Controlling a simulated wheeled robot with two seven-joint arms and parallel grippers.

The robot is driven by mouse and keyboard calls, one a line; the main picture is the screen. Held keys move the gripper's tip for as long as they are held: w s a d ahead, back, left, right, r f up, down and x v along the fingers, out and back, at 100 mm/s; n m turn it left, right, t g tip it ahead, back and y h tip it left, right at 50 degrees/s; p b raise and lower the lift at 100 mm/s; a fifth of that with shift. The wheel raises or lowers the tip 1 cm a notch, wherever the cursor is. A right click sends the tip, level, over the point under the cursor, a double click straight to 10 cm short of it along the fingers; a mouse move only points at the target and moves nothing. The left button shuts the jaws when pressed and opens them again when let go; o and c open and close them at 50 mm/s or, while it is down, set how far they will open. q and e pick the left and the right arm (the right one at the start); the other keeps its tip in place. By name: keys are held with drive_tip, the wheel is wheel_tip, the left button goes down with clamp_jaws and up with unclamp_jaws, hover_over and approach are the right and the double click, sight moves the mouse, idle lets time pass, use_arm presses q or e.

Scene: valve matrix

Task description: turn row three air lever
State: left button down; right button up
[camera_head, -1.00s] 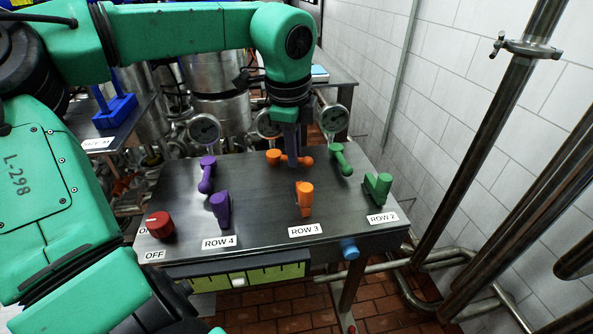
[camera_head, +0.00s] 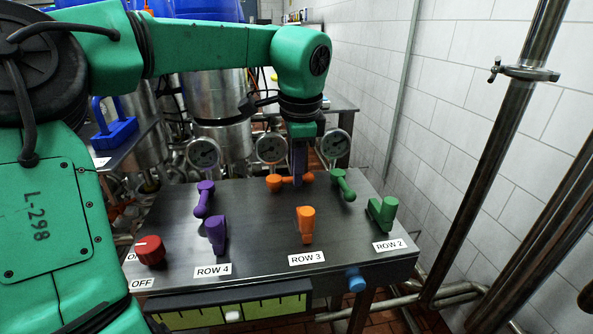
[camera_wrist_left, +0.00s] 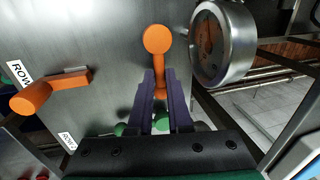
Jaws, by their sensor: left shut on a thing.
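The row three back lever (camera_head: 276,182) is orange, with a round knob at its left end, and lies across the rear of the panel behind the ROW 3 label (camera_head: 307,259). My left gripper (camera_head: 298,182) comes down from above on this lever. In the left wrist view, its two dark fingers (camera_wrist_left: 161,88) sit either side of the orange lever's bar, shut on it, with the round knob (camera_wrist_left: 158,40) beyond the fingertips. A second orange row three lever (camera_head: 306,222) stands nearer the panel's front, clear of the gripper. My right gripper is not in view.
Purple row 4 levers (camera_head: 216,235) stand left and green row 2 levers (camera_head: 382,213) right. A red knob (camera_head: 150,250) is at the panel's left front. Round gauges (camera_head: 271,148) stand close behind the gripped lever. A tiled wall and pipes are at right.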

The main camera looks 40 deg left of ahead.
use_arm(q)
drive_tip(key=shift+r, duration=0.1)
drive_tip(key=c, duration=0.8)
unclamp_jaws()
drive_tip(key=shift+c, duration=0.2)
wheel_tip(320, 180, up, 14)
drive_tip(key=s+d+p, duration=0.1)
drive_tip(key=d+p, duration=0.1)
drive_tip(key=shift+s+d+p, duration=0.15)
drive_tip(key=shift+s+p, duration=0.2)
